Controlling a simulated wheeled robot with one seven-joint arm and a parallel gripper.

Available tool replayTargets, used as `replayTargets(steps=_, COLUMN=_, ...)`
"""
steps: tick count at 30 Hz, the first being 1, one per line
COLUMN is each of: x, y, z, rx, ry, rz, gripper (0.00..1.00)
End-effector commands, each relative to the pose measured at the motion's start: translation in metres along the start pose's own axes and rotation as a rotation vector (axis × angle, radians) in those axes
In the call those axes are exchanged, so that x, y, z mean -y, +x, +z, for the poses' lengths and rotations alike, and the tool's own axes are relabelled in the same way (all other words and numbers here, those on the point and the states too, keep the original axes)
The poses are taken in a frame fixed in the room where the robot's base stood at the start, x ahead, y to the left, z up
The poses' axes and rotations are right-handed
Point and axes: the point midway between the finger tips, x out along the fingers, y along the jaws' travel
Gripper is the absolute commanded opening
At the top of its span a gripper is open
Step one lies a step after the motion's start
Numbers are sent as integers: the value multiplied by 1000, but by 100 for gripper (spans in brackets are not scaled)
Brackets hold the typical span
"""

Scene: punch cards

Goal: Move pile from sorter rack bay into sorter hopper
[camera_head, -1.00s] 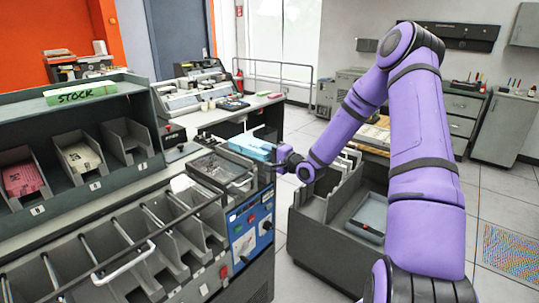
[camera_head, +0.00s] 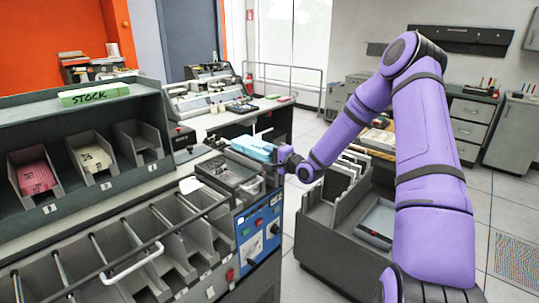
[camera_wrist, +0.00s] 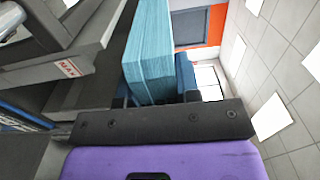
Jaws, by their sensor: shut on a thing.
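A light-blue pile of cards (camera_head: 252,149) is held in my gripper (camera_head: 277,157) above the back right end of the sorter. In the wrist view the blue pile (camera_wrist: 148,55) sits between the jaws (camera_wrist: 158,98), with its card edges facing the camera. The sorter hopper appears to be the grey open tray (camera_head: 228,171) on top of the machine's right end, just in front of and below the pile. The rack bays (camera_head: 150,246) run along the sorter's front. I cannot tell whether the pile touches the tray.
A stock shelf (camera_head: 60,118) at the left holds a pink pile (camera_head: 35,177) and a cream pile (camera_head: 92,158). A blue control panel (camera_head: 258,228) is on the sorter's end. A grey cart (camera_head: 345,245) stands at the right. A desk with machines (camera_head: 205,98) is behind.

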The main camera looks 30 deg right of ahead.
Motion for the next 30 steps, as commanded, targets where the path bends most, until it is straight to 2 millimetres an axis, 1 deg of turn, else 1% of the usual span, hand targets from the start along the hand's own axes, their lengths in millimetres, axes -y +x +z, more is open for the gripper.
replayTargets(steps=8, x=1, y=2, z=0, rx=0, ry=-1, rz=-2, gripper=0)
replayTargets(steps=22, x=1, y=26, z=0, rx=0, ry=-1, rz=-2, gripper=0)
replayTargets(steps=30, x=1, y=27, z=0, rx=0, ry=-1, rz=-2, gripper=0)
